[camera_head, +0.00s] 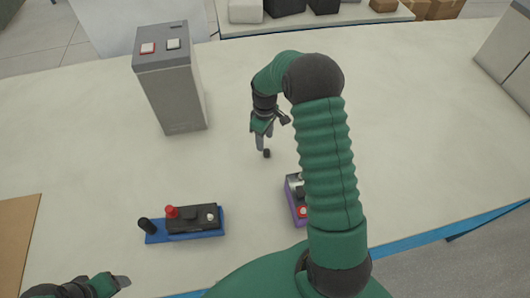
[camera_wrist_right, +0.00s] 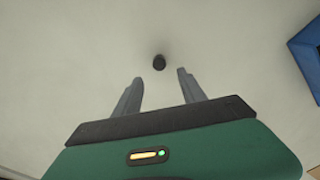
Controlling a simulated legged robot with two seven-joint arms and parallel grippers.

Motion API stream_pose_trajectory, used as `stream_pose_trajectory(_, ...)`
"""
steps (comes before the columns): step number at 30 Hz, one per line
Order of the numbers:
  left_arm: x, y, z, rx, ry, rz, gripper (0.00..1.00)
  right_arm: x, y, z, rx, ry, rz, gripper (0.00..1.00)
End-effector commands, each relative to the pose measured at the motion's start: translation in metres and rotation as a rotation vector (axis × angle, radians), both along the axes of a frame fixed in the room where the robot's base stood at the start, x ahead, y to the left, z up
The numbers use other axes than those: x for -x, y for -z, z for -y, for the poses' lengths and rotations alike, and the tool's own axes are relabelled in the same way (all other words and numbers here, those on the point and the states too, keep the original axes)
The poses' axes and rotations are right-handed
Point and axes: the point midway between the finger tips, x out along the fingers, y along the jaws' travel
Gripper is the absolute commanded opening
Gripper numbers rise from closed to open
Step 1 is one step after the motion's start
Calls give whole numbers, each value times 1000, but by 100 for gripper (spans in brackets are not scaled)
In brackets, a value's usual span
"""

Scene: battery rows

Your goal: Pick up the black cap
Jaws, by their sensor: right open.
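A small black cap (camera_head: 267,154) stands on the pale table near the middle in the head view. It also shows in the right wrist view (camera_wrist_right: 159,62), beyond and between the two fingers. My right gripper (camera_head: 264,143) is just above the cap in the head view; in the wrist view its fingers (camera_wrist_right: 158,84) are apart with nothing between them. My left gripper (camera_head: 118,284) is at the lower left corner of the head view, away from the cap; its jaw opening does not show clearly.
A blue tray (camera_head: 155,238) at the left front carries a dark block with a red cap and a black cylinder. A purple tray (camera_head: 292,208) is partly hidden behind my right arm. A grey box with two buttons (camera_head: 172,85) stands at the back left. Table right of my arm is clear.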

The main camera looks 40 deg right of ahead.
Motion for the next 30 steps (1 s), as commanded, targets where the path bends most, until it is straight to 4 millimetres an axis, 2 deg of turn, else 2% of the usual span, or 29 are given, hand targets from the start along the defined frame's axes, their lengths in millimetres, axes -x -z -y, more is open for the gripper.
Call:
stream_pose_trajectory(10, 0, -7, 0, 0, 1, 0, 70, 7, 49, -3, 4, 2, -1, 48)
stream_pose_trajectory(18, 0, -7, 0, 0, 0, 0, 70, 7, 55, -1, 2, 1, 2, 47)
stream_pose_trajectory(28, 0, -7, 0, 0, 1, 0, 70, 7, 56, -1, 2, 1, 2, 4)
stream_pose_trajectory(30, 0, -7, 0, 0, 1, 0, 70, 7, 56, 0, 3, 2, 1, 0)
